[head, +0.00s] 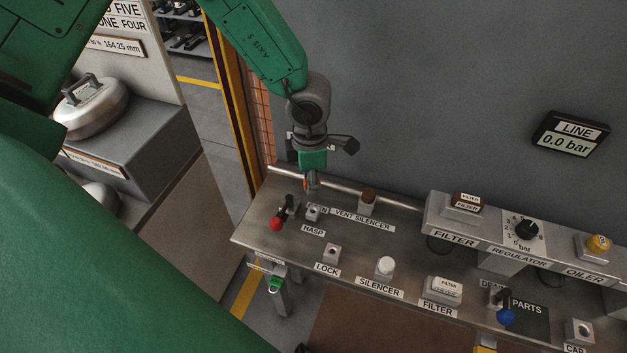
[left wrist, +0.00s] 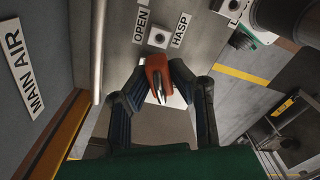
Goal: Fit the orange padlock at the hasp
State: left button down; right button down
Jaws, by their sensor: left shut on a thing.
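The orange padlock (left wrist: 156,66) is held between the fingers of my left gripper (left wrist: 154,80) in the left wrist view. A grey metal part shows at its lower end there. In the head view only a sliver of the padlock (head: 306,184) shows below my left gripper (head: 310,182). The hasp is a small grey block with a dark hole (head: 313,212) on the metal bench, behind the HASP label. It also shows in the left wrist view (left wrist: 158,38), apart from the padlock in the picture. My right gripper is not in view.
A red-knobbed lever (head: 277,223) stands just left of the hasp. A vent silencer (head: 368,201) stands to its right, and the LOCK block (head: 331,253) is nearer the front. A rail (head: 345,193) runs along the bench's back, close to the grey wall.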

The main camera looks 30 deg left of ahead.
pick_arm(q)
jog(key=shift+p, duration=0.4)
jog(key=shift+d+f+b, duration=0.2)
jog(key=shift+f+b, duration=0.3)
jog(key=shift+f, duration=0.2)
notch_tip(320, 180, down, 3)
jog(key=shift+f+b, duration=0.15)
jog(key=shift+b, duration=0.8)
jog(key=shift+a+f, duration=0.15)
jog(key=shift+f, duration=0.45)
jog(key=shift+r, duration=0.1)
